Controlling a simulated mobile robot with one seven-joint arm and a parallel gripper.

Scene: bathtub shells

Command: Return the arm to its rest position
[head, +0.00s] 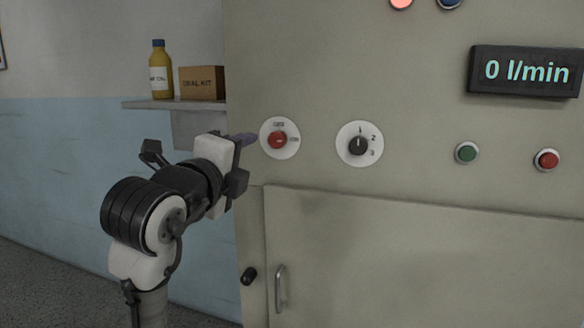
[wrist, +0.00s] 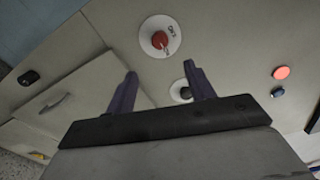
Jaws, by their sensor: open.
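My gripper (head: 246,138) is in front of the grey cabinet's left part in the head view, just left of the red knob. In the wrist view my gripper (wrist: 160,68) has its two purple fingers spread apart, with nothing between them. The red knob (head: 278,140) sits on a white round plate; it also shows in the wrist view (wrist: 160,40), beyond the fingertips. The black selector knob (head: 358,146), marked 1, 2, 3, is right of it. In the wrist view a finger partly covers the selector's plate. My gripper appears apart from both knobs.
The cabinet door (head: 400,245) has a handle (head: 280,288), with a black knob (head: 249,276) beside it. A shelf (head: 165,104) holds a yellow bottle (head: 160,70) and a box (head: 201,83). Green (head: 466,153) and red (head: 546,160) buttons sit right, below a "0 l/min" display (head: 526,72).

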